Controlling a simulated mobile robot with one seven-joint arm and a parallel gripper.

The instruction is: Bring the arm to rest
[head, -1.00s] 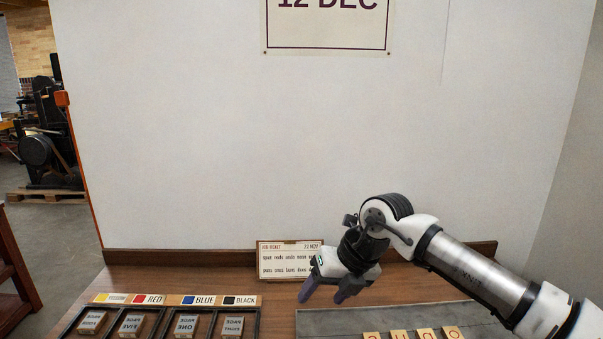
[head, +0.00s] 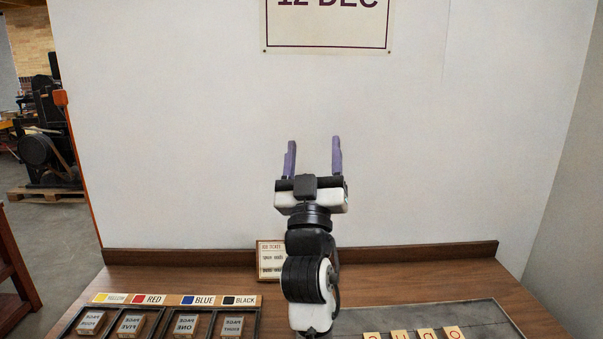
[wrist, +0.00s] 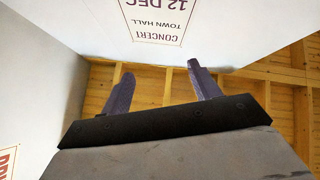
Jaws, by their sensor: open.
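My gripper (head: 313,160) is raised above the bench in front of the white wall, its two purple fingers pointing up in the head view. The fingers are apart, with nothing between them. My arm stands upright near the middle of the head view and hides part of the job ticket. In the wrist view my gripper (wrist: 160,90) is also open and empty, with the wall's poster and a wooden ceiling beyond it.
The wooden bench (head: 400,270) holds a framed tray (head: 258,325) of page blocks at left and a grey slab (head: 490,320) with several letter tiles (head: 427,334) at right. The job ticket (head: 268,262) stands at the back. A poster (head: 327,22) hangs on the wall.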

